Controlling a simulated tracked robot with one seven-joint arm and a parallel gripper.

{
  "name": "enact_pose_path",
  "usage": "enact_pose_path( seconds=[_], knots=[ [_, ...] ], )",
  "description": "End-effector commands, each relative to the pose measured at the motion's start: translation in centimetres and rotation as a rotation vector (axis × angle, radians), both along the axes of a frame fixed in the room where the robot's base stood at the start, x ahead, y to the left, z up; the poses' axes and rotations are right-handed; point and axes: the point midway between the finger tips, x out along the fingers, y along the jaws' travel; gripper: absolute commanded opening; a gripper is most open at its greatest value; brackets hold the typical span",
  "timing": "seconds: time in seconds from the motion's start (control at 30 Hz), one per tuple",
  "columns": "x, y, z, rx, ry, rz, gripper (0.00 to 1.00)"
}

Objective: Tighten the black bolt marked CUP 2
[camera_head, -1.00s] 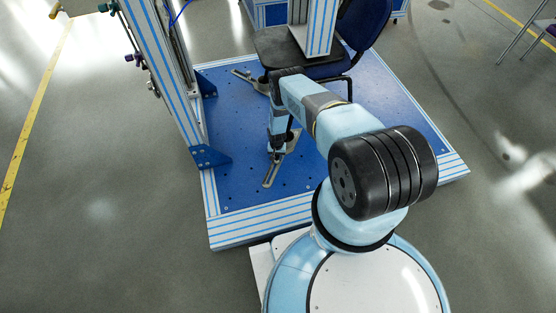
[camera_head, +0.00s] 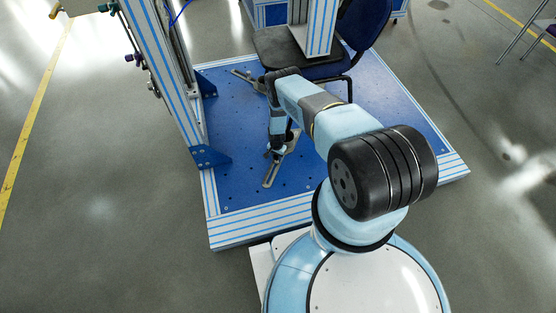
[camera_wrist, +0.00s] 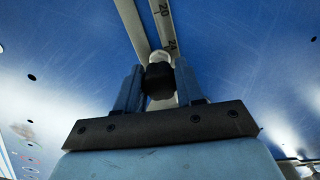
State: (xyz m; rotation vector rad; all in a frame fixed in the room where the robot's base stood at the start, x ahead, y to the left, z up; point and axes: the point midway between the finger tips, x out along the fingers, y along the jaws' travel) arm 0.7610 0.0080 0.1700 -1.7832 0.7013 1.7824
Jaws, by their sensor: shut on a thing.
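In the wrist view, my gripper (camera_wrist: 158,88) is shut on a black bolt (camera_wrist: 159,80), with one finger on each side of it. A pale round part (camera_wrist: 159,58) shows just beyond the bolt. The bolt sits over a metal bar (camera_wrist: 167,25) that carries the numbers 20 and 24. No CUP 2 marking is readable. In the head view, my gripper (camera_head: 275,153) is low at a metal bar (camera_head: 270,173) on the blue plate. The bolt itself is hidden or too small to make out there.
The blue base plate (camera_head: 240,187) has several holes and a striped front edge. A striped upright frame (camera_head: 165,70) stands at its left. A dark chair (camera_head: 280,45) stands at the back. Another metal bar (camera_head: 243,77) lies farther back. Grey floor (camera_head: 100,220) is clear at the left.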

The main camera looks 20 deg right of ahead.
Motion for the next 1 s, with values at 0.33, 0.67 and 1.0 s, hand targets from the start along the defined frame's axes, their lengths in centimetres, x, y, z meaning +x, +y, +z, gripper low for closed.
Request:
enact_pose_path(
  seconds=[0.33,0.67,1.0],
  knots=[
    [-0.01,0.02,-0.01,0.000,-0.001,-0.301,0.06],
    [0.01,0.02,-0.01,0.000,-0.001,-0.299,0.52],
    [0.01,0.01,0.00,0.000,-0.001,-0.290,0.62]
  ],
)
